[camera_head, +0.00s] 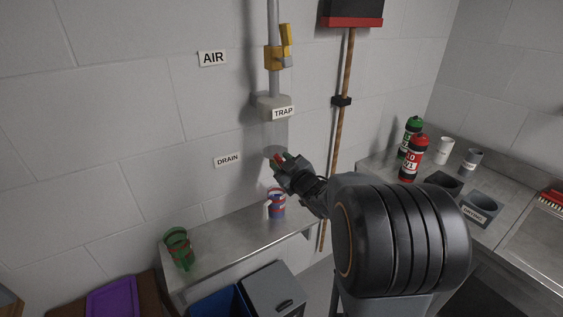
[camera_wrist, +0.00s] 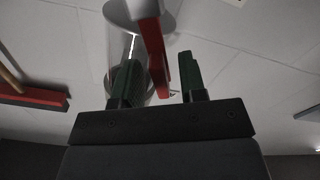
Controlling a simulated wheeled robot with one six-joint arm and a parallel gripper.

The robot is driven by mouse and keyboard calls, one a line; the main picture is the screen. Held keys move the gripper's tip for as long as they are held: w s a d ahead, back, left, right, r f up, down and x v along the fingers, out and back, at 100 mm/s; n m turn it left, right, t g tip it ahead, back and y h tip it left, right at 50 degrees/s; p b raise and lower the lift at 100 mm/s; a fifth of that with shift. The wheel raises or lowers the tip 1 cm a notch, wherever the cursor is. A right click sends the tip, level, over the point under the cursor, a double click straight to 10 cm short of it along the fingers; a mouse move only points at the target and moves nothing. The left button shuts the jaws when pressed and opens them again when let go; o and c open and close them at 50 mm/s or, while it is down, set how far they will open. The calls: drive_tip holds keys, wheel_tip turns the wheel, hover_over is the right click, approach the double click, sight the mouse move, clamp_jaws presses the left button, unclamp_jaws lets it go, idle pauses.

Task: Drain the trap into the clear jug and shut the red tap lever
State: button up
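The trap (camera_head: 273,106) hangs on a pipe on the wall, with a clear bowl (camera_head: 275,134) below it; the bowl also shows in the wrist view (camera_wrist: 119,47). The red tap lever (camera_wrist: 153,42) lies between the two green fingers of my gripper (camera_wrist: 160,82), which is open, with a gap at the right finger. In the head view my gripper (camera_head: 278,164) is just under the bowl. A jug with blue, red and white colouring (camera_head: 277,206) stands on the shelf below my gripper. Whether it is the clear jug, and its contents, I cannot tell.
A yellow valve (camera_head: 276,56) sits above the trap. A broom (camera_head: 345,75) hangs right of the pipe. Bottles (camera_head: 412,160) and cups stand on the right counter. The middle of the shelf (camera_head: 222,235) is clear.

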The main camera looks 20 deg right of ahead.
drive_tip(key=shift+w, duration=0.2)
drive_tip(key=shift+c, duration=0.3)
clamp_jaws()
